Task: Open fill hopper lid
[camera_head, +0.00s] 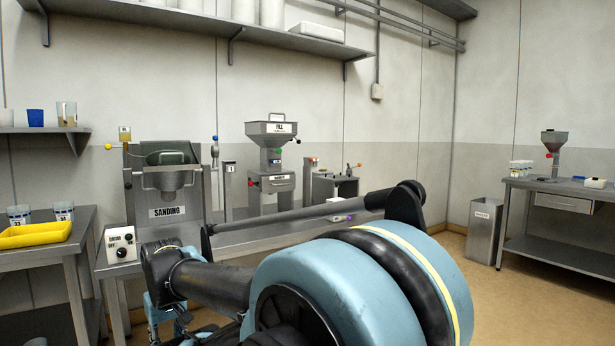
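The fill hopper (272,135) stands on the middle bench, a grey funnel-shaped bin with a FILL label on its front. Below the funnel is a narrow neck with a blue knob and a green knob, above a grey box unit. My arm fills the foreground, well in front of the hopper and lower in the picture. My gripper's fingers cannot be made out in this view.
The sanding unit (168,183) stands left of the hopper on the bench, and a small unit with coloured knobs (335,184) stands right. A yellow tray (35,234) lies on the left table. A grey bin (485,231) stands on the floor by the right table (560,186). Floor between is clear.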

